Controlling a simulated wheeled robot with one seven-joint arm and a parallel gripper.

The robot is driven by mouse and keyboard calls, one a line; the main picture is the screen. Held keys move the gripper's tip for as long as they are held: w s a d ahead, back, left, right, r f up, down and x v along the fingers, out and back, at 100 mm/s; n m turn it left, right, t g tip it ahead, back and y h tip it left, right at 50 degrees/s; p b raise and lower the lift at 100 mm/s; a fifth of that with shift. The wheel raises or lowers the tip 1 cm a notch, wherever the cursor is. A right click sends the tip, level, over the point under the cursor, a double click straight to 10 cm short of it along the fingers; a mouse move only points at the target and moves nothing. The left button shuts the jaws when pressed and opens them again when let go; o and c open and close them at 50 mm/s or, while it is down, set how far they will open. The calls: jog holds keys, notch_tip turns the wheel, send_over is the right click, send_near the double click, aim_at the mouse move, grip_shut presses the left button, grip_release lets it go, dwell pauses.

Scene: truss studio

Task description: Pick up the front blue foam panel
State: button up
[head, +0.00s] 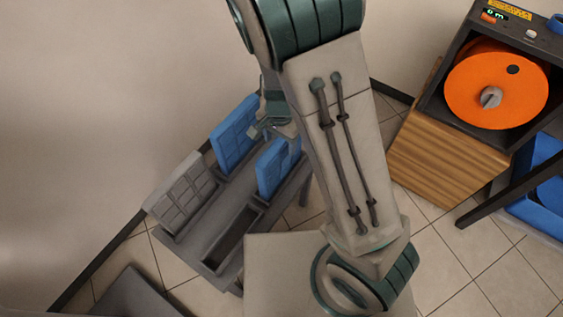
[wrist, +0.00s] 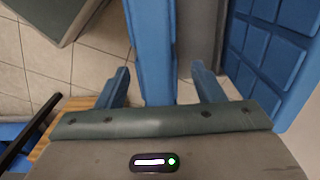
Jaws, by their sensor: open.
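The front blue foam panel (head: 277,169) stands upright in a slot of a grey rack (head: 212,250) in the head view, partly hidden by my arm. In the wrist view the panel (wrist: 152,45) shows edge-on. My gripper (wrist: 161,80) is open, with one finger on each side of this panel and visible gaps between. In the head view my gripper (head: 272,128) is partly hidden behind my arm, just above the panels. Another blue foam panel (head: 234,135) with a grid face stands behind, and shows at the right of the wrist view (wrist: 275,45).
A grey grid panel (head: 187,196) stands at the rack's left, near the wall. An empty slot (head: 240,235) lies in front of the blue panel. A wooden cabinet with an orange reel (head: 470,105) stands at the right, beside a blue bin (head: 545,190). Tiled floor lies between.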

aim_at(281, 161)
notch_tip(281, 161, down, 4)
jog(key=shift+d+r+b, duration=0.1)
jog(key=shift+d+b, duration=0.05)
jog(key=shift+b, duration=0.55)
jog(key=c, duration=1.3)
jog(key=shift+c, duration=0.2)
